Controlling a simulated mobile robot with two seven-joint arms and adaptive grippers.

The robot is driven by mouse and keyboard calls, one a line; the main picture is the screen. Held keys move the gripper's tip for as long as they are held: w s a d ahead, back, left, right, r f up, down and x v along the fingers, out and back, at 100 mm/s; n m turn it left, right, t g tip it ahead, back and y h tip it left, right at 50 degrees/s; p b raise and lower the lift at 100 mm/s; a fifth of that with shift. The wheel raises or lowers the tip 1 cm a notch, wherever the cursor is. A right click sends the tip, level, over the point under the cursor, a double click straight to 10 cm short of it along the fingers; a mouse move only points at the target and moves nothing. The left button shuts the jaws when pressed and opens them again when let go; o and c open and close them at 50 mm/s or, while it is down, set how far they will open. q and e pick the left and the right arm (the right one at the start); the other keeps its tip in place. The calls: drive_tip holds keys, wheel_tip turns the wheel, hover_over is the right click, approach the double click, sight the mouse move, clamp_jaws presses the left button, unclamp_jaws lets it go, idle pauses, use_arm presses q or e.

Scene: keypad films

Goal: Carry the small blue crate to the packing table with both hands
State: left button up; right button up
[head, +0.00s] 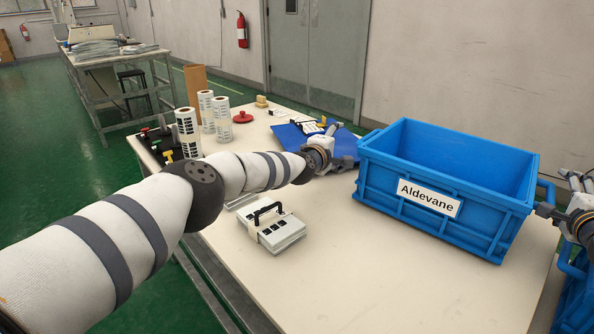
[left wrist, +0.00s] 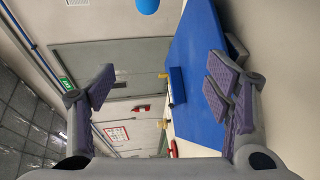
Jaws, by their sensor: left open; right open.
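The blue crate (head: 445,165) with a white "Aldevane" label stands upright and open-topped on the pale table (head: 350,280). My left gripper (head: 348,163) is open beside its left end, with no grip on it. In the left wrist view the open jaws (left wrist: 160,92) have nothing between them. My right gripper (head: 546,211) is open at the crate's right end, close to the blue handle (head: 547,190). I cannot tell whether it touches. No label marks the packing table.
Label rolls (head: 187,132), a red disc (head: 242,117) and a blue folder (head: 345,140) are behind. Another blue crate (head: 575,300) is at lower right. A workbench (head: 110,50) stands far left.

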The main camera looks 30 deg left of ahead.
idle(0.3)
use_arm(q)
drive_tip(key=s+r, duration=0.2)
drive_tip(key=s, duration=0.9)
drive_tip(key=shift+s, duration=0.4)
use_arm(e)
drive_tip(key=s, duration=0.4)
drive_tip(key=s+r, duration=0.1)
drive_tip(key=s, duration=0.3)
drive_tip(key=s+r, duration=0.1)
drive_tip(key=s, duration=0.3)
